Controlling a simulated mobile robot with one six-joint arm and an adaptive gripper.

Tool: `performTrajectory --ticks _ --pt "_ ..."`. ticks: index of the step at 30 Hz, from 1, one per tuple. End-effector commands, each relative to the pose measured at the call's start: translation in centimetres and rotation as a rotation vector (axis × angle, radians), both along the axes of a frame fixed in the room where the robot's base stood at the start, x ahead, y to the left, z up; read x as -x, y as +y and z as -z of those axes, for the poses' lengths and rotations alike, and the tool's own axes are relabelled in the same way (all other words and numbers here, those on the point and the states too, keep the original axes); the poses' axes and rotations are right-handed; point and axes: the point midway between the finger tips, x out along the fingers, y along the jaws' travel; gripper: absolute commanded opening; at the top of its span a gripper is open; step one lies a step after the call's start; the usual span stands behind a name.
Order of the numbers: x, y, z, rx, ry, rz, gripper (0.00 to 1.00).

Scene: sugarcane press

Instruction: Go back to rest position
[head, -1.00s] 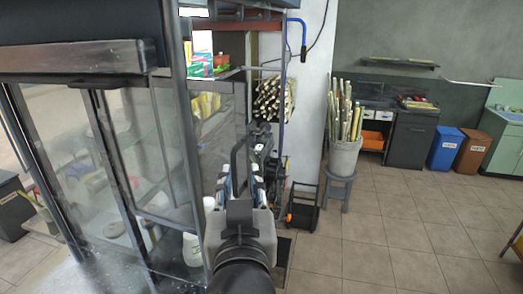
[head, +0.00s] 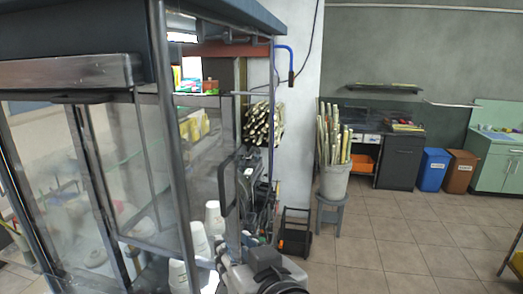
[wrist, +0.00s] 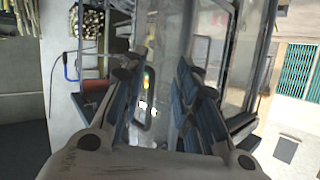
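My gripper (wrist: 160,78) shows large in the wrist view, with two dark, blue-sided fingers standing apart and nothing held between them. In the head view my gripper (head: 222,248) is low in the picture, partly hidden by my own wrist. It is in front of the glass-sided cabinet (head: 75,75), close to its right frame post. The wrist view shows the cabinet's glass and metal frame beyond the fingers.
White cups (head: 214,218) stand inside the cabinet. A grey bucket of cane stalks (head: 334,183) sits on a stool (head: 330,212). A blue bin (head: 433,170) and a brown bin (head: 460,172) stand at the back right. The tiled floor (head: 400,245) at right is open.

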Motion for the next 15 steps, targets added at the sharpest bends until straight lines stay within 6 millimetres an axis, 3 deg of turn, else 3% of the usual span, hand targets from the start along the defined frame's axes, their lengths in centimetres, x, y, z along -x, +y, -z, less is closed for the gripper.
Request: performTrajectory --ticks 1,5,9,12,15 --pt "0.6 -1.6 2.2 0.022 0.065 0.002 0.29" --pt "3.6 -5.9 7.4 0.101 0.278 0.029 0.29" --pt "7.9 -11.7 12.4 0.187 0.516 0.136 0.29" --pt "11.0 -15.2 14.6 0.232 0.651 0.227 0.29" --pt "13.2 -17.3 15.8 0.258 0.741 0.294 0.29"
